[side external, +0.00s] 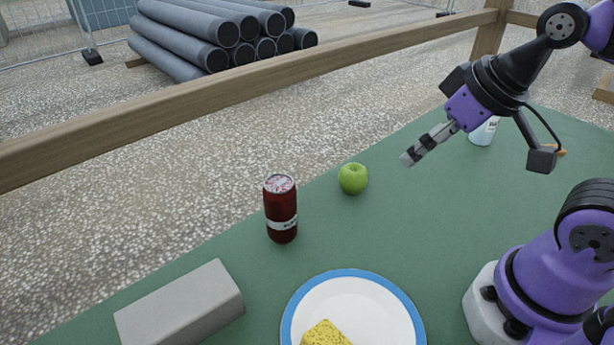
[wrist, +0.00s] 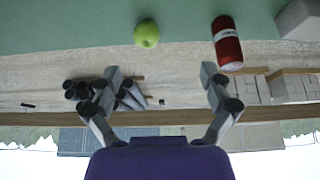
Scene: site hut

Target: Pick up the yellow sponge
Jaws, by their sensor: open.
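The yellow sponge (side external: 325,334) lies on a white plate with a blue rim (side external: 356,274) at the bottom of the side external view, partly cut off by the frame's lower edge. My gripper (side external: 407,159) is up in the air at the upper right of that view, well away from the sponge. In the wrist view my gripper (wrist: 160,75) has its two fingers spread wide apart, with nothing between them. The sponge and plate do not show in the wrist view.
A green apple (side external: 353,179) and a dark red can (side external: 281,210) stand near the green table's far edge. A grey block (side external: 181,306) lies at the lower left. A white container (side external: 484,131) stands behind my gripper. A wooden rail (side external: 250,80) runs beyond the table.

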